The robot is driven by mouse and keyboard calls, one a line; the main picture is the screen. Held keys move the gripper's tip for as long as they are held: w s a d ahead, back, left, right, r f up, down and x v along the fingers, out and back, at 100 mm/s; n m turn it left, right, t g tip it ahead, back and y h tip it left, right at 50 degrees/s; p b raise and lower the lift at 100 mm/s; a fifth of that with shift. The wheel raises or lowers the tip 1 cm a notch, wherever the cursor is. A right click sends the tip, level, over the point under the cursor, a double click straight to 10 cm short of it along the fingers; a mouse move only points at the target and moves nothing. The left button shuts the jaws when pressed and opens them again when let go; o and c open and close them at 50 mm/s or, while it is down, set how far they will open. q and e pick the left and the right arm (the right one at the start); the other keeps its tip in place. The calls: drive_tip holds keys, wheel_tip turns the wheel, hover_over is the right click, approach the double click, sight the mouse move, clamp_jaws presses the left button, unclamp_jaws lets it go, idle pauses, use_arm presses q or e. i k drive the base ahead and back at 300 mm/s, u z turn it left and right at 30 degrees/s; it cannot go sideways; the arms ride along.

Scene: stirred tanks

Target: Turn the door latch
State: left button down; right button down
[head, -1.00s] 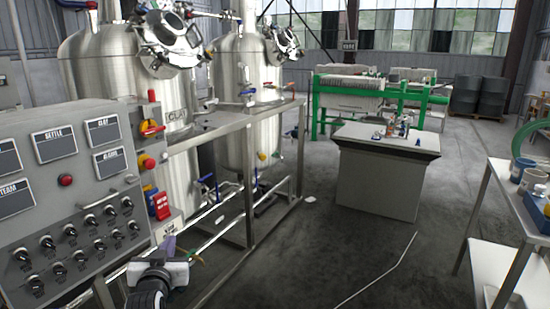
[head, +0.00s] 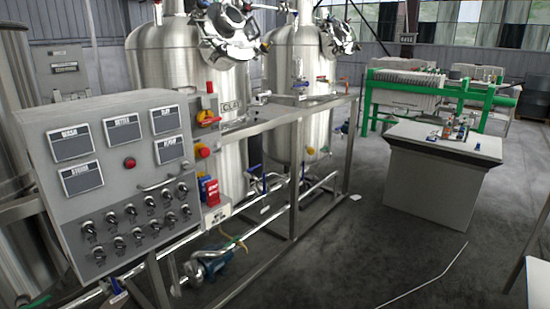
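The grey control cabinet (head: 110,185) stands at the left front, with several dark label plates and several black knobs on its sloped face. A short bar handle (head: 157,185) is on its right part. A red and yellow rotary switch (head: 208,118) sits on the narrow post right of the cabinet. I cannot tell which part, if any, is the door latch. Neither of my grippers shows in the head view.
Steel tanks (head: 175,75) stand behind the cabinet, within a steel frame (head: 295,165). A blue pump (head: 208,267) and pipes sit low beside it. A grey bench (head: 430,180) stands at the right. The floor (head: 370,255) between is mostly clear.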

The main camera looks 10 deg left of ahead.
sight(187, 166)
drive_tip(key=u, duration=1.25)
